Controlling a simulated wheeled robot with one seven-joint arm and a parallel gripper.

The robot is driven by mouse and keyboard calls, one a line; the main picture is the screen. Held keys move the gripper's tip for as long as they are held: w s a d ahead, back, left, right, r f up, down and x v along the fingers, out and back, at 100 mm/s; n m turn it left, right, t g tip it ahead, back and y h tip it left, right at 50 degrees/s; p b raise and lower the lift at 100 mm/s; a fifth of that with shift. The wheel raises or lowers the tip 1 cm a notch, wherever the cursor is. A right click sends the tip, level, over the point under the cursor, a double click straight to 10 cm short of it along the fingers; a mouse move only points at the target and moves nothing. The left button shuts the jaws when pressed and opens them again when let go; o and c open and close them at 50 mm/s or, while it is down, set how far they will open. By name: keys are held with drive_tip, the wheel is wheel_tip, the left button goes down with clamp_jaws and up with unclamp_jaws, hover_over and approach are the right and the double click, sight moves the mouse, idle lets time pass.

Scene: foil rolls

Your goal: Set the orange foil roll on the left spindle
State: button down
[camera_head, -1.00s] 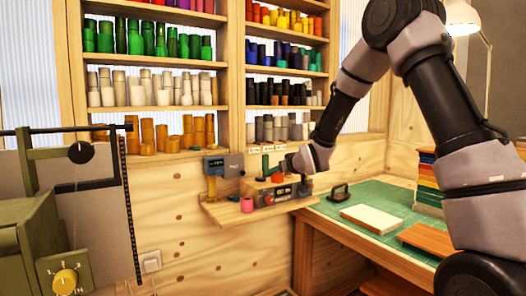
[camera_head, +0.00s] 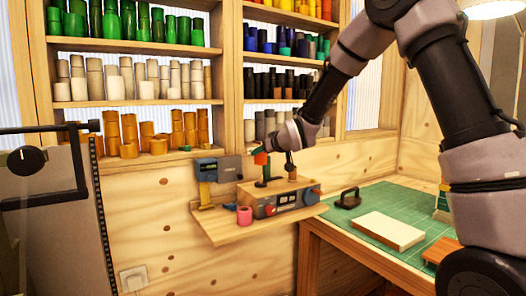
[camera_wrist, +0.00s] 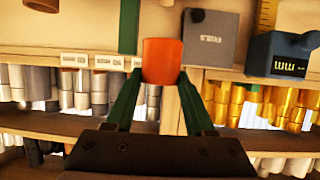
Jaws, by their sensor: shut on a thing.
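My gripper (camera_wrist: 157,85) is shut on the orange foil roll (camera_wrist: 161,62), a green finger on each side of it in the wrist view. In the head view the roll (camera_head: 261,158) is small and appears just above the dark left spindle (camera_head: 263,174) of the bench machine (camera_head: 285,197). Whether it is exactly in line with that spindle I cannot tell.
A blue-grey gauge (camera_head: 206,170) and grey box (camera_head: 229,168) are on the wall behind. Shelves of rolls rise above. A green mat (camera_head: 390,215) covers the table at right.

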drive_tip(key=shift+f, duration=3.4)
drive_tip(key=shift+c, duration=0.9)
unclamp_jaws()
drive_tip(key=shift+s, duration=0.1)
drive_tip(key=v, duration=1)
drive_tip(key=shift+s, duration=0.25)
drive_tip(key=shift+d+r, duration=0.15)
drive_tip(key=shift+d, duration=0.05)
